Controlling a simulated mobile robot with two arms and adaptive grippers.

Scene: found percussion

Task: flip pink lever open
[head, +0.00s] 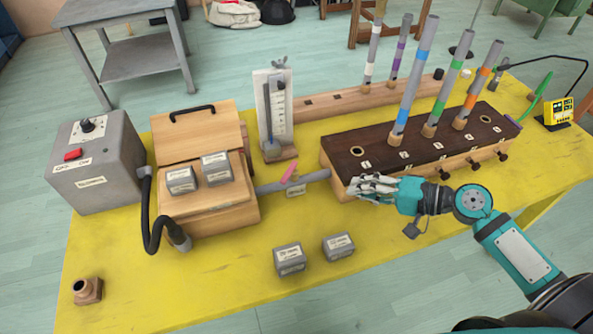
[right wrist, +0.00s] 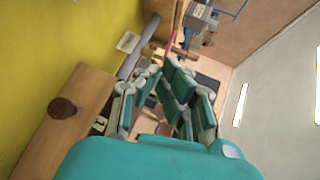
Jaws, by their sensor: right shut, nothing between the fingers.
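The pink lever (head: 287,172) stands tilted on the grey pipe (head: 316,177) between the wooden bellows box and the long dark-topped chest. A small labelled plate (head: 296,190) hangs at the pipe below it. The lever shows in the right wrist view as a thin pink strip (right wrist: 171,42) beyond the fingers, with the grey pipe (right wrist: 131,62) beside it. My right gripper (head: 358,188) is shut and empty in front of the chest's left end, to the right of the lever and apart from it. Its fingers show in the right wrist view (right wrist: 160,72). My left gripper is not in view.
The chest (head: 430,150) carries upright banded tubes and has knobs along its front. Two grey weights (head: 289,259) (head: 338,245) lie on the yellow table (head: 220,285) in front of the pipe. More weights (head: 215,167) sit on the bellows box (head: 245,207). The front table middle is otherwise clear.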

